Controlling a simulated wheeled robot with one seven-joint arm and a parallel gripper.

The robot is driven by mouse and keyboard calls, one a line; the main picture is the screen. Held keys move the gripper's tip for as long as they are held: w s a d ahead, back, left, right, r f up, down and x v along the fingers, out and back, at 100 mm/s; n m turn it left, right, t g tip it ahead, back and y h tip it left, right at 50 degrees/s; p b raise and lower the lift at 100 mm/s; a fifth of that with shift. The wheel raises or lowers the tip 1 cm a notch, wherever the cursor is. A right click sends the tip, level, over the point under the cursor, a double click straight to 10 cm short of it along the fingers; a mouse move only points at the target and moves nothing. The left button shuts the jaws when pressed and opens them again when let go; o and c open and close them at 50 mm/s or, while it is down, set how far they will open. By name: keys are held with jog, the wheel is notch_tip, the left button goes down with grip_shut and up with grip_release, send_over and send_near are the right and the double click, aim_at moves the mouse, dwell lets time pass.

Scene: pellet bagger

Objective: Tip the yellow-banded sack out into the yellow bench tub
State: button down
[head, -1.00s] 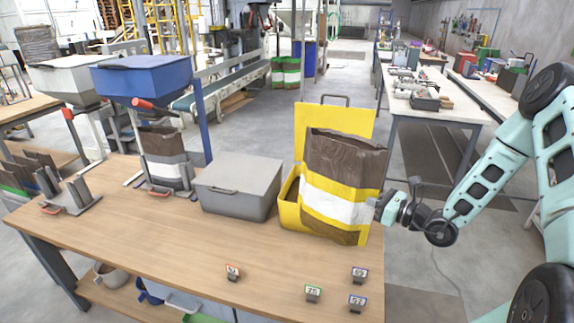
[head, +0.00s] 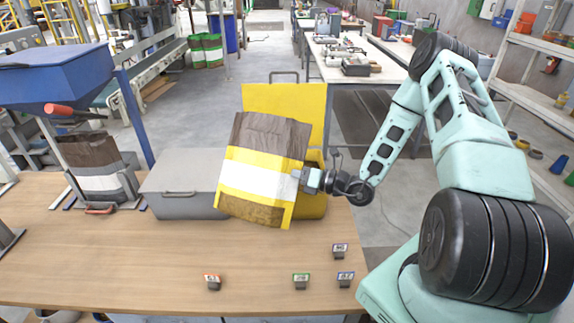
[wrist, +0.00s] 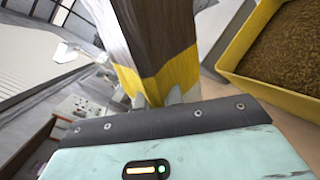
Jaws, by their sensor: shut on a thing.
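The yellow-banded sack (head: 262,165) is brown with a white label and yellow bands. It hangs in front of the yellow bench tub, tilted with its top to the right in the head view. My gripper (head: 299,181) is shut on the sack's right edge; the wrist view shows the sack (wrist: 163,45) between the fingers (wrist: 158,97). The yellow bench tub (head: 314,205) stands behind the sack with its lid (head: 290,105) raised, and the sack hides much of it. In the wrist view the tub (wrist: 250,82) is at the right and holds brown pellets.
A grey lidded tub (head: 182,190) stands just left of the sack. Another sack (head: 97,165) stands under the blue hopper (head: 50,80) at left. Several small numbered tags (head: 301,281) lie near the bench front. The front of the bench (head: 130,260) is otherwise clear.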

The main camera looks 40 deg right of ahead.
jog(key=m, duration=0.1)
jog(key=f+m, duration=0.1)
jog(key=m, duration=0.1)
jog(key=shift+s+a+f, duration=0.1)
jog(key=shift+s+a, duration=0.05)
jog(key=shift+a, duration=0.1)
jog(key=w+d+m, duration=0.1)
jog(key=m, duration=0.2)
jog(key=w+d+f+m, duration=0.1)
jog(key=d+m, duration=0.1)
jog(key=m, duration=0.2)
jog(key=w+d+f+m, duration=0.1)
jog(key=m, duration=0.2)
jog(key=shift+d+f+m+p, duration=0.25)
jog(key=shift+m+p, duration=0.05)
jog(key=shift+s+d, duration=0.1)
